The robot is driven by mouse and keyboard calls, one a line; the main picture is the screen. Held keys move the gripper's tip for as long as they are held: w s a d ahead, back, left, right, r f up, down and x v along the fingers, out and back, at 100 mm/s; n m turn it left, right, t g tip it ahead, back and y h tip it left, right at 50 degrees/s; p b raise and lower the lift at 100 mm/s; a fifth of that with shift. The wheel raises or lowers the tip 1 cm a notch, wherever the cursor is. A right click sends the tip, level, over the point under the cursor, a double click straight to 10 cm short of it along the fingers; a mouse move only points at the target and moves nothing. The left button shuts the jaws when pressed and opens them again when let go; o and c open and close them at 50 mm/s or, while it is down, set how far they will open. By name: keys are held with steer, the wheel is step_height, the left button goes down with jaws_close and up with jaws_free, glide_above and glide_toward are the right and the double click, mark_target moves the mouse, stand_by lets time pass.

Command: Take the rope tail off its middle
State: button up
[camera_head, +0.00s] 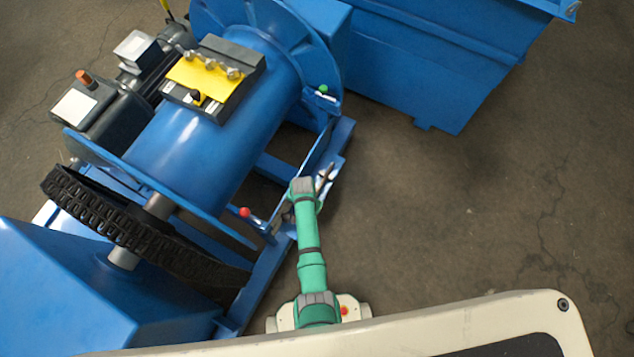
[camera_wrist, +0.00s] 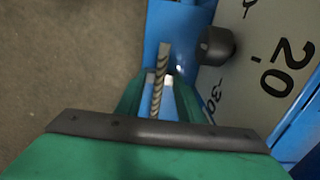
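The rope tail (camera_wrist: 158,85) is a short, twisted, grey-brown strand in the wrist view. It stands nearly upright in the picture, its far end free beside a blue bracket. My gripper (camera_wrist: 163,80) has a green finger on each side of it, with gaps visible between the strand and the fingers. The fingers look open around it. The lower end of the tail is hidden behind my dark gripper edge. In the head view my green arm reaches the blue frame's right edge, and a thin dark piece, perhaps the tail (camera_head: 326,174), shows there. The fingers are unclear in that view.
A grey scale plate (camera_wrist: 268,50) marked 20 and a dark knob (camera_wrist: 215,45) are close on the right. A black chain (camera_head: 140,230) runs at left. Open floor (camera_head: 480,200) lies right.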

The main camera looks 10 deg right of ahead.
jaws_close()
steer(key=shift+r, duration=0.1)
